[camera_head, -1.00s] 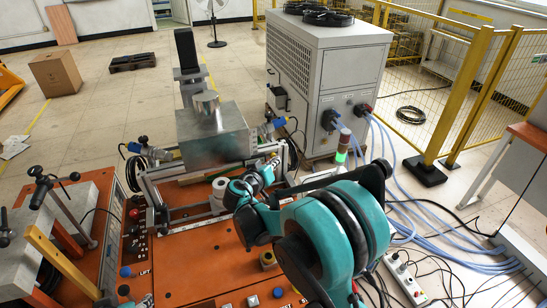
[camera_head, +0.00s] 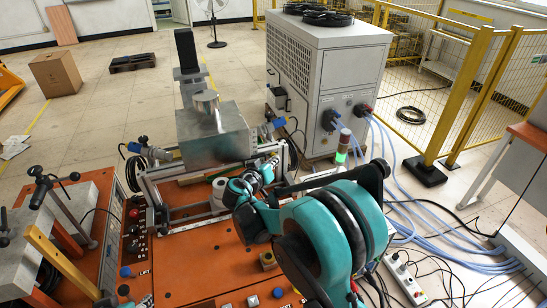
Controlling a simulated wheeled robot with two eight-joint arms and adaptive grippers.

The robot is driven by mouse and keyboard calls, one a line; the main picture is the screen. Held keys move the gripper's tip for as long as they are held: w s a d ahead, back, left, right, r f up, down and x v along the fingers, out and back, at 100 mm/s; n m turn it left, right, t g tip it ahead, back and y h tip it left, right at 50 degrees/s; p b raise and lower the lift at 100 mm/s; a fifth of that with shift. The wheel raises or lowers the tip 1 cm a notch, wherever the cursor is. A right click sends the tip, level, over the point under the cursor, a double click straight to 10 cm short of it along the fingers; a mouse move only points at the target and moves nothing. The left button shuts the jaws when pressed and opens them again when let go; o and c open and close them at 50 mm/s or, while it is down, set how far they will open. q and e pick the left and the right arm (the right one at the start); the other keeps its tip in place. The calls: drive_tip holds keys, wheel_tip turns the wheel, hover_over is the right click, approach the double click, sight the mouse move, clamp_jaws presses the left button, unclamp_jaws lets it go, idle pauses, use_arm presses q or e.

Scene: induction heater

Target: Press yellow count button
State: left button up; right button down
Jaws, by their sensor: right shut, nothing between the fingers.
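The orange control panel (camera_head: 190,265) fills the lower middle of the head view. A small yellow button housing (camera_head: 267,259) sits on it, just left of my teal and black right arm. My right gripper (camera_head: 252,230) is shut and empty, dark, above and slightly left of the yellow button in the picture. Its fingertips are hard to make out against the arm, and I cannot tell how high they are above the panel. No contact with the button shows. My left gripper is not in view.
Blue buttons (camera_head: 277,292) and a white button (camera_head: 253,301) lie nearer on the panel. A red knob (camera_head: 134,214) is at its left. A metal frame with a steel block (camera_head: 213,135) stands behind. Cables (camera_head: 450,255) cover the floor at right.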

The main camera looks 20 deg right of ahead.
drive_tip(key=shift+s, duration=0.75)
drive_tip(key=shift+s, duration=0.1)
drive_tip(key=shift+s+a, duration=0.15)
drive_tip(key=shift+s, duration=2.25)
drive_tip(key=s+a+f+n+g+y, duration=0.1)
drive_tip(key=s+a+y, duration=0.4)
drive_tip(key=s, duration=0.7)
drive_tip(key=s+a+f+n+g+y, duration=0.1)
drive_tip(key=s+a+y, duration=0.4)
drive_tip(key=s, duration=0.7)
drive_tip(key=shift+a+f+n+g+y, duration=0.3)
drive_tip(key=shift+a+f+n+g, duration=0.15)
drive_tip(key=shift+n, duration=0.45)
